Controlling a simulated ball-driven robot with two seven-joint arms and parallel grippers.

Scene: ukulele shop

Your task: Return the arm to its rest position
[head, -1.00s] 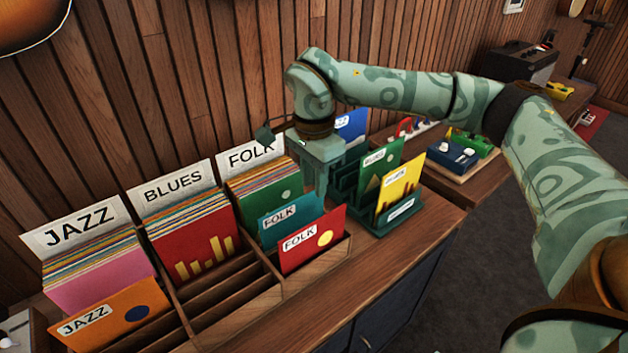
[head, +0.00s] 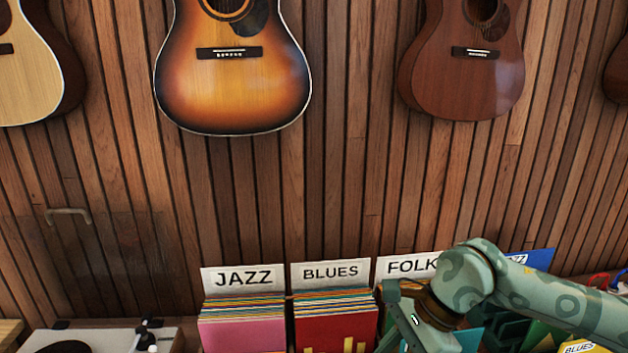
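In the head view my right arm comes in from the lower right, bent at a wrist joint in front of the FOLK section. The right gripper (head: 412,333) points down at the bottom edge. Its fingertips are cut off by the frame, so I cannot tell whether it is open or shut. It covers part of the FOLK records and their sign (head: 405,267). My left arm and gripper are not in view.
The JAZZ records (head: 242,330) and BLUES records (head: 335,325) stand left of my arm. A turntable (head: 105,338) is at lower left. A sunburst guitar (head: 232,75) and a brown guitar (head: 465,65) hang on the slatted wall. A blue sleeve (head: 530,260) is behind my arm.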

